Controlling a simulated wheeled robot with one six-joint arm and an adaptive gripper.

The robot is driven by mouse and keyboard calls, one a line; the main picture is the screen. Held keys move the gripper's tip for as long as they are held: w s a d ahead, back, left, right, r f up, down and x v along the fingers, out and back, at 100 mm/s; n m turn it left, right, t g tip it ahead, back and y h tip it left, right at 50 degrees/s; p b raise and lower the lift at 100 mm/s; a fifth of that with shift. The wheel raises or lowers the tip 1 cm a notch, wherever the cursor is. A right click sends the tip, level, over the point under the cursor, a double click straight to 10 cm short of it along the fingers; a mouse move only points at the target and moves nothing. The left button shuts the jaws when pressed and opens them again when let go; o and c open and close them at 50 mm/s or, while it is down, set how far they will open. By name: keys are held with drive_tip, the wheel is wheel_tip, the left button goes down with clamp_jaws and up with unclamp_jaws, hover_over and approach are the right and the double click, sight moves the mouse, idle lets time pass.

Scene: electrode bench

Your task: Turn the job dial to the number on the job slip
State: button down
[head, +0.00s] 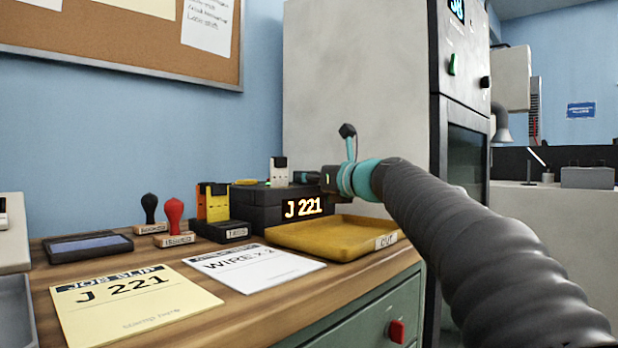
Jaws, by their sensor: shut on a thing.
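The yellow job slip (135,305) lies flat on the wooden bench at the front left and reads "J 221". My gripper (306,178) reaches in from the right to the right part of the box's top. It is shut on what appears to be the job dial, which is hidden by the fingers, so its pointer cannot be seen.
A yellow tray (335,240) labelled "CUT" sits in front of the box, below my arm. A white "WIRE x2" sheet (255,268) lies beside the slip. Red (174,222) and black (149,215) stamps, an ink pad (90,246) and a yellow-and-black holder (213,208) stand left of the box.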

drive_tip(key=n+g+y+p, duration=0.2)
drive_tip(key=p, duration=0.1)
drive_tip(key=n+g+y+p, duration=0.1)
drive_tip(key=shift+w+d+r+g+y+p, duration=0.2)
drive_tip(key=shift+w+r+g+y+p, duration=0.1)
drive_tip(key=shift+g+y, duration=0.1)
drive_tip(key=shift+f+n+g+y+p, duration=0.2)
drive_tip(key=shift+n+g+y+p, duration=0.2)
drive_tip(key=shift+n+g+p, duration=0.25)
drive_tip(key=shift+f, duration=0.1)
drive_tip(key=c, duration=0.8)
unclamp_jaws()
drive_tip(key=v, duration=1.2)
